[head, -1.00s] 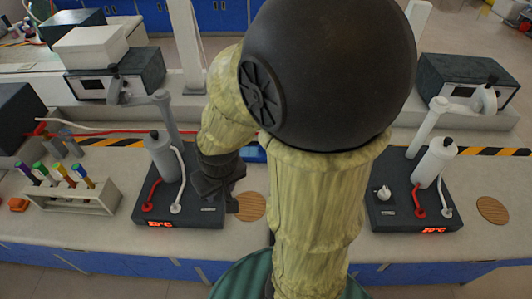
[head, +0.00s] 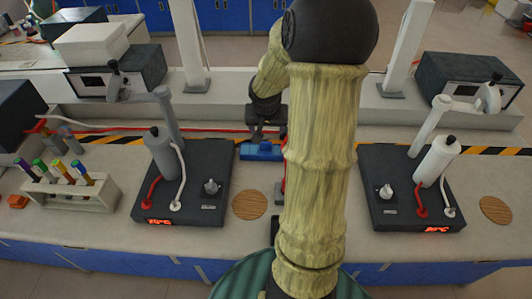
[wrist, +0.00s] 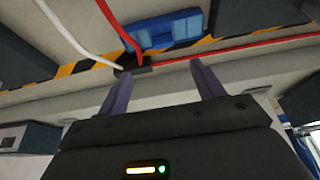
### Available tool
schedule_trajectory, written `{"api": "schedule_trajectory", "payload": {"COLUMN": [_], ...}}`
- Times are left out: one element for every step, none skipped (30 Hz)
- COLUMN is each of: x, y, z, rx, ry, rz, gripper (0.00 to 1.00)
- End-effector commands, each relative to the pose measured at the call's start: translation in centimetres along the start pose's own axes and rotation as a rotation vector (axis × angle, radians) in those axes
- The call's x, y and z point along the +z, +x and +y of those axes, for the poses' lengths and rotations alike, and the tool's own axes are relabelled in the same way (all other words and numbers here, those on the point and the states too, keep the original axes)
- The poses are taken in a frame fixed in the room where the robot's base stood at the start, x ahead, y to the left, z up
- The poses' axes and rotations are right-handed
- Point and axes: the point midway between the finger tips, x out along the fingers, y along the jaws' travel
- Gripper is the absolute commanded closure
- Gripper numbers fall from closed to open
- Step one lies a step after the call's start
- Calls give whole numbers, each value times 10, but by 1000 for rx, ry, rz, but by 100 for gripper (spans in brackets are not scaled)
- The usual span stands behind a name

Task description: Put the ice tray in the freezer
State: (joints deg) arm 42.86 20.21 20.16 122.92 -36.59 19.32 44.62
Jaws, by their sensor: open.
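A small blue block-like object (head: 262,151), which may be the ice tray, lies on the bench between the two dark devices. It also shows at the top of the wrist view (wrist: 165,30), with lighter blue sections. My gripper (head: 268,132) is behind or above it in the head view, partly hidden by my arm. In the wrist view my gripper (wrist: 160,78) is open, its two fingers apart with nothing between them. The blue object is beyond the fingertips, apart from them. I cannot identify a freezer in either view.
Dark devices with red displays stand left (head: 185,185) and right (head: 408,190), each with a cylinder on a post. Round wooden discs (head: 250,206) lie beside them. A tube rack (head: 70,190) is at far left. A red cable (wrist: 240,53) and striped tape run behind.

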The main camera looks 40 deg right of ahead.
Motion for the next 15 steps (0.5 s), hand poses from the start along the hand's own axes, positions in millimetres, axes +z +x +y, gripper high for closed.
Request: {"api": "schedule_trajectory", "payload": {"x": [-1,-1,-1,-1,-1,-1,-1,0,0,0,0,0,1,1,1], "y": [0,0,0,0,0,0,0,0,1,2,4,8,12,16,22], "z": [1,0,0,0,0,-1,-1,-1,-1,-1,-1,-1,-1,-1,-1], "rx": [0,0,0,-1,-1,-1,-1,-1,-1,-1,-1,-1,-1,-1,-1], "ry": [5,5,4,3,2,2,2,1,1,1,1,-1,-1,-1,-1], "rz": [2,2,2,2,2,2,1,1,1,1,0,0,-1,-2,-2], "gripper": [33,33,33,33,33,33,33,33,33,33,33,33,33,33,33]}}
